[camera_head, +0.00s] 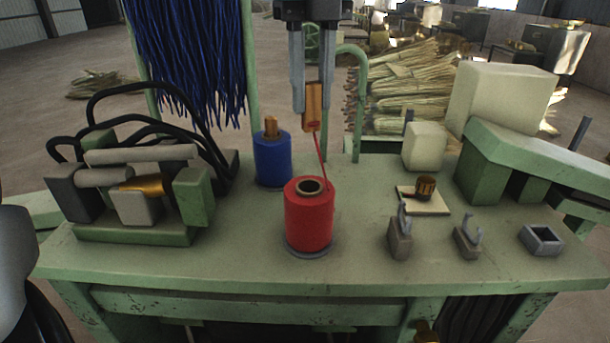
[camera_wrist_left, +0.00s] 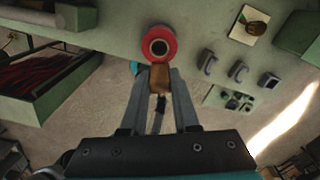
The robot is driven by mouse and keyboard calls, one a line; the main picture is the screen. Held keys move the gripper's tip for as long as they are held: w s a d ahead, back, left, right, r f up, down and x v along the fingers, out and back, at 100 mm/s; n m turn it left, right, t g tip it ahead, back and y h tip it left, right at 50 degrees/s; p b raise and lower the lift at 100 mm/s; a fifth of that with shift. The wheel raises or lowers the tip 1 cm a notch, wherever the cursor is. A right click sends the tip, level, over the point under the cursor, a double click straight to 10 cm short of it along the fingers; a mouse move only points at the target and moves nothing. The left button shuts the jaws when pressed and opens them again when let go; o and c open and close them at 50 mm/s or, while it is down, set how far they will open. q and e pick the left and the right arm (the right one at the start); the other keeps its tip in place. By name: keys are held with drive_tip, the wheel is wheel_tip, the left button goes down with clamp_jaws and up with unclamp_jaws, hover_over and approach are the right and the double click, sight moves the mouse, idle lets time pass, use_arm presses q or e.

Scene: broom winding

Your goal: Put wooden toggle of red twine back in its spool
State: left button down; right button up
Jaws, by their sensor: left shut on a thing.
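My left gripper (camera_head: 312,100) is shut on the wooden toggle (camera_head: 314,119), holding it upright above the table. The toggle is a short orange-brown block. A taut red twine runs down from it to the red spool (camera_head: 309,220), which stands upright on a grey round base. The spool has an open, dark hole in its top and nothing stands in it. In the left wrist view, the toggle (camera_wrist_left: 158,76) is between the fingertips (camera_wrist_left: 158,80), and the red spool (camera_wrist_left: 167,57) with its hole lies just beyond it. My right gripper is not in view.
A blue spool (camera_head: 271,160) with a toggle in its top stands to the left behind the red one. A clamp machine with black hoses (camera_head: 139,205) stands at left. Grey hooks (camera_head: 400,240) and a small pad (camera_head: 437,208) are at right. Blue strands (camera_head: 190,60) hang behind.

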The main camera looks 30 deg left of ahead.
use_arm(q)
wheel_tip(320, 180, down, 12)
drive_tip(key=shift+a+r+p, duration=0.1)
drive_tip(key=shift+p, duration=0.2)
